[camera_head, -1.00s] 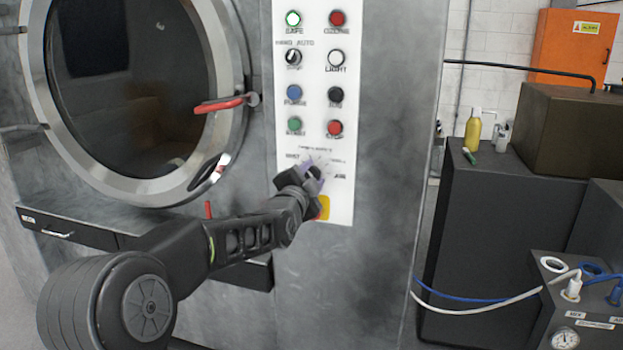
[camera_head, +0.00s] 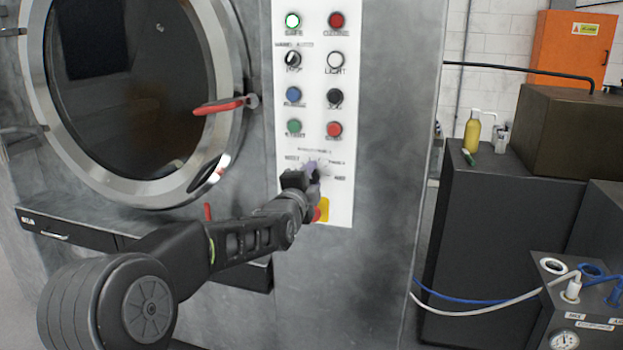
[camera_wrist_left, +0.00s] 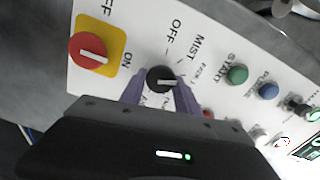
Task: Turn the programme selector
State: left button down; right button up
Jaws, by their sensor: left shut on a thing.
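The programme selector (camera_wrist_left: 160,79) is a round black knob with a white pointer line, on the white control panel (camera_head: 313,20). Printed labels surround it; MIST and OFF can be read in the left wrist view. My left gripper (camera_wrist_left: 160,92) is shut on the knob, with a purple finger on either side of it. In the head view my left gripper (camera_head: 308,178) is at the lower part of the panel and hides most of the knob. My right gripper is not in view.
A red switch on a yellow plate (camera_wrist_left: 91,50) is close beside the selector. Green (camera_head: 294,127), blue (camera_head: 293,94) and red (camera_head: 334,129) buttons sit above it. A red door handle (camera_head: 219,105) sticks out left of the panel. A dark cabinet (camera_head: 490,215) stands at right.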

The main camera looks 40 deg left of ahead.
pick_arm(q)
jog(key=c, duration=1)
grip_release()
jog(key=shift+o, duration=0.2)
jog(key=b+v, duration=0.1)
jog(key=v, duration=0.6)
jog(key=shift+s+d, duration=0.15)
jog(key=shift+s, duration=0.25)
